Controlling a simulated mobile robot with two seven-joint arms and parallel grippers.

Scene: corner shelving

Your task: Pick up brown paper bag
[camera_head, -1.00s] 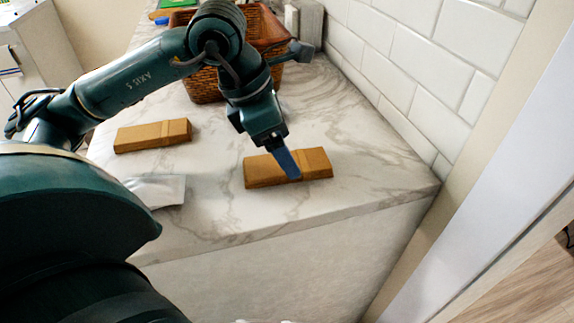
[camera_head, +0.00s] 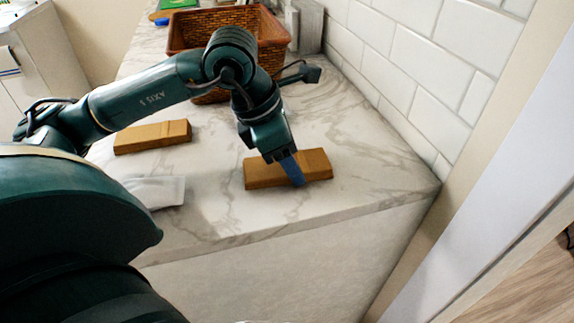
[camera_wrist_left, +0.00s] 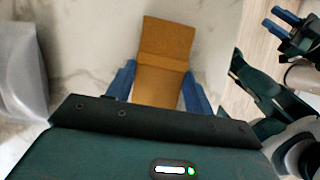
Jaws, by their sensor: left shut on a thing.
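A brown paper bag (camera_head: 262,171) lies flat on the marble counter near its front right corner. My left gripper (camera_head: 293,170) reaches down onto it from above, with a blue finger against its near side. In the left wrist view the brown paper bag (camera_wrist_left: 165,52) runs between the two blue fingers of my left gripper (camera_wrist_left: 160,88), one on each side, and the gripper is shut on it. The bag's lower end is hidden behind the gripper body. A second, similar brown packet (camera_head: 152,136) lies further left on the counter. My right gripper is not clearly identifiable in the head view.
A white packet (camera_head: 158,191) lies at the counter's front left. A wicker basket (camera_head: 222,30) stands at the back. A white tiled wall (camera_head: 420,75) bounds the counter on the right. The counter between bag and basket is clear.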

